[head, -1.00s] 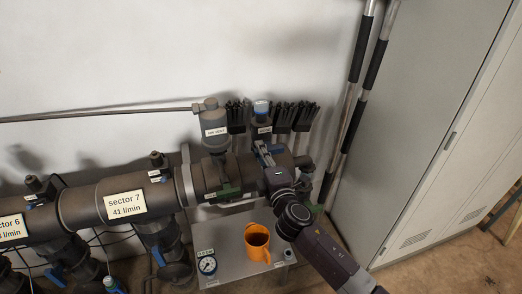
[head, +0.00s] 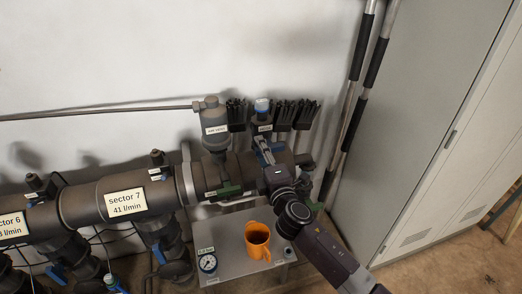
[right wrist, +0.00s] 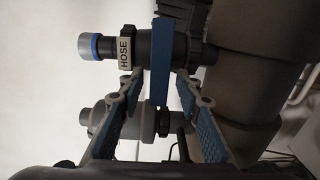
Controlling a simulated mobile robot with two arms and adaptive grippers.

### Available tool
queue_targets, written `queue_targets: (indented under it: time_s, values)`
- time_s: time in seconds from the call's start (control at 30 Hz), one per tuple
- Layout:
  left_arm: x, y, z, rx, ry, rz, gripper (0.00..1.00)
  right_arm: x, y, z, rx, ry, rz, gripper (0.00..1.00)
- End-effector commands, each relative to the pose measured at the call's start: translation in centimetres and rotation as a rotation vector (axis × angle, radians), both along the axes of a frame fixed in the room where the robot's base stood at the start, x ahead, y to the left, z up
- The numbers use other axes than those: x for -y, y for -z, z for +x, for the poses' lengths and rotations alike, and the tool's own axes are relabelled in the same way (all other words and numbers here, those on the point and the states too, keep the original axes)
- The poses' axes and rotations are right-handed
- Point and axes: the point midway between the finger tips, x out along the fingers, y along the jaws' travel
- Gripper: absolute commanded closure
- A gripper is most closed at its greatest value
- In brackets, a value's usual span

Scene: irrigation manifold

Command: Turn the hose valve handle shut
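The blue hose valve handle (head: 264,152) is on the hose branch at the right end of the manifold. In the right wrist view the handle (right wrist: 160,62) is a flat blue bar crossing the grey pipe with the "HOSE" label (right wrist: 125,58). In the head view my right gripper (head: 267,162) partly covers the valve. My left gripper is out of view.
The air vent (head: 214,130) stands left of the hose branch, and black brushes (head: 283,116) hang behind. Poles (head: 357,100) and a cabinet (head: 425,130) are to the right.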

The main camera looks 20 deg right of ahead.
Motion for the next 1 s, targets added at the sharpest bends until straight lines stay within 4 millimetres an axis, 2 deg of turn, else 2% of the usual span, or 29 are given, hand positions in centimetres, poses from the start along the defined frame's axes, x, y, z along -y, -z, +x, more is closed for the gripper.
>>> queue_targets:
  time_s: [0.13,0.23,0.5,0.7,0.83,1.0]
  values:
    - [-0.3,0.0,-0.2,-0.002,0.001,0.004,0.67,0.0,0.0,-0.5,0.001,0.0,0.001,0.68]
    - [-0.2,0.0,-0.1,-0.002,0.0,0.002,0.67,0.1,0.1,-1.7,0.0,-0.001,0.0,0.68]
    - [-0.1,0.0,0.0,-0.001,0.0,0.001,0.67,0.2,0.2,-7.4,-0.003,-0.001,0.002,0.68]
    - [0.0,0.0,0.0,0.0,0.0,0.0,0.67,0.3,0.1,-10.6,-0.003,0.0,0.001,0.68]
    - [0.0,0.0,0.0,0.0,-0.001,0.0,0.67,0.4,0.1,-11.6,-0.002,0.0,0.001,0.68]
    - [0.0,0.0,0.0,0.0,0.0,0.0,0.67,0.4,0.0,-12.0,0.0,0.0,0.0,0.68]
